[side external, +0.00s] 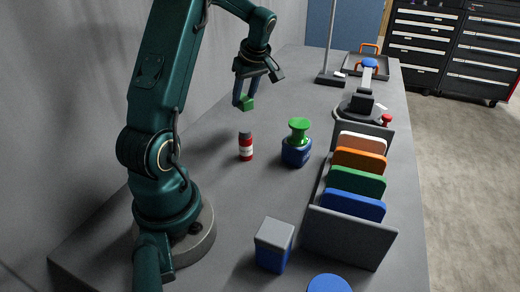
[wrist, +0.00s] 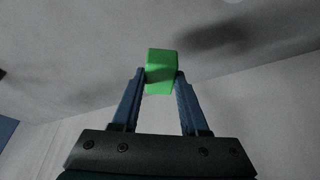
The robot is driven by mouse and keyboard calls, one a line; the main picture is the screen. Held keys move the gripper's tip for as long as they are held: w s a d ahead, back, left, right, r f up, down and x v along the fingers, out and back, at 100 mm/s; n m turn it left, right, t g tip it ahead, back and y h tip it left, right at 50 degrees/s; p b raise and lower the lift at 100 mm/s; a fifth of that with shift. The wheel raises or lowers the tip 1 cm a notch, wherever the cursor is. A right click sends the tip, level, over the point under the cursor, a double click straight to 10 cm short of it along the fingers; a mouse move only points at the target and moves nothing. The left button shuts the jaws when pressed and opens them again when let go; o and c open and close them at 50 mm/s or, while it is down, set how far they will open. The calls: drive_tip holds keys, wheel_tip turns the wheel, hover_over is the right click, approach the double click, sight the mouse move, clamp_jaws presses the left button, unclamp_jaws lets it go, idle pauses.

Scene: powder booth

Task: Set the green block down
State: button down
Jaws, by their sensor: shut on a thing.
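The green block (side external: 247,104) is held at the fingertips of my gripper (side external: 243,97) in the side external view. It appears to be above the grey bench (side external: 220,195), with no contact visible. In the wrist view the green block (wrist: 161,70) sits between the two blue fingers of my gripper (wrist: 161,78), which touch it on both sides. The bench surface behind it looks bare, with a dark shadow off to the right.
A red and white bottle (side external: 246,147), a blue pot with a green knob (side external: 298,143) and a grey-topped blue box (side external: 273,245) stand on the bench. A rack (side external: 345,240) of coloured plates lines the right. A stand (side external: 330,77) and a tray (side external: 352,66) are farther back.

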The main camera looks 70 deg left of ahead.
drive_tip(key=s+r+n+g+h, duration=0.1)
drive_tip(key=s+n+g, duration=0.1)
drive_tip(key=s+n, duration=0.45)
drive_tip(key=f, duration=0.6)
drive_tip(key=a+f, duration=0.1)
drive_tip(key=f, duration=0.2)
drive_tip(key=shift+w+f, duration=0.2)
drive_tip(key=shift+w, duration=0.1)
drive_tip(key=shift+f, duration=0.1)
drive_tip(key=shift+c, duration=2.1)
unclamp_jaws()
